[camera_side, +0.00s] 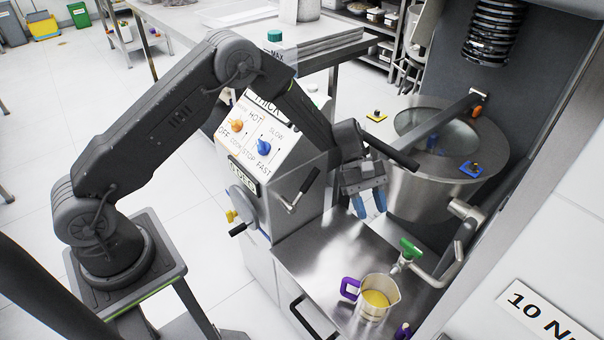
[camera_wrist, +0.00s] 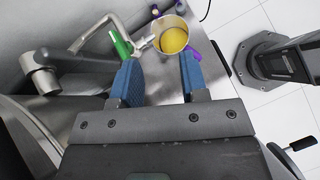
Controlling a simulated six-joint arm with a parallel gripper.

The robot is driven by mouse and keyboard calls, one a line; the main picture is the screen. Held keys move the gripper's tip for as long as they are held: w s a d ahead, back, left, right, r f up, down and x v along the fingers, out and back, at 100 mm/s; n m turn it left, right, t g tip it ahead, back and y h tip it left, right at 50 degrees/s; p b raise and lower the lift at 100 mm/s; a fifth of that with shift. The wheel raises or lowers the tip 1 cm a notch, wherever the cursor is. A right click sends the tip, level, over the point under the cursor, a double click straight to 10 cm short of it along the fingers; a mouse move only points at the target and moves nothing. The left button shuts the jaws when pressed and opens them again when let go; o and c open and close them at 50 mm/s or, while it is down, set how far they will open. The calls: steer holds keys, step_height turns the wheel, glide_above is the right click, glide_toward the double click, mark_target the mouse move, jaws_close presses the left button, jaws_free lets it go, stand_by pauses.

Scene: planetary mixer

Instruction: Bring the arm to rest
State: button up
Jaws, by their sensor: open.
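My gripper (camera_side: 369,203) hangs over the steel counter of the mixer, between the control panel and the bowl. Its blue fingers are apart with nothing between them. They also show in the wrist view (camera_wrist: 160,80). My arm is bent and reaches over the control panel from its pedestal at left. The jug (camera_wrist: 171,35) shows beyond the fingertips in the wrist view.
The mixer bowl (camera_side: 420,190) stands right of my gripper. A tap with a green handle (camera_side: 411,249) reaches toward the jug. The control panel (camera_side: 265,140) with orange and blue knobs is close beside my arm. A purple item (camera_side: 403,331) sits at the counter's front edge.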

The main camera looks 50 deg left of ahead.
steer(key=s+a+r+m+t+y, duration=0.1)
steer(key=s+a+r+m+y, duration=0.1)
steer(key=s+r, duration=0.35)
steer(key=s+a+r+m+t+y, duration=0.1)
steer(key=s+a+r+m, duration=0.15)
steer(key=r, duration=0.65)
steer(key=s+a+r+m+t+y, duration=0.1)
steer(key=s+a+r+m+y, duration=0.2)
steer(key=r, duration=0.4)
steer(key=s+a+r+m+t+y, duration=0.1)
steer(key=s+a+m+t, duration=0.1)
steer(key=s, duration=0.6)
steer(key=s+a+r+m+t+y, duration=0.2)
steer(key=s+a+m+t, duration=0.1)
steer(key=s, duration=0.5)
steer(key=shift+s+a+r+m, duration=0.3)
steer(key=shift+s+a+m, duration=0.05)
steer(key=shift+a, duration=0.25)
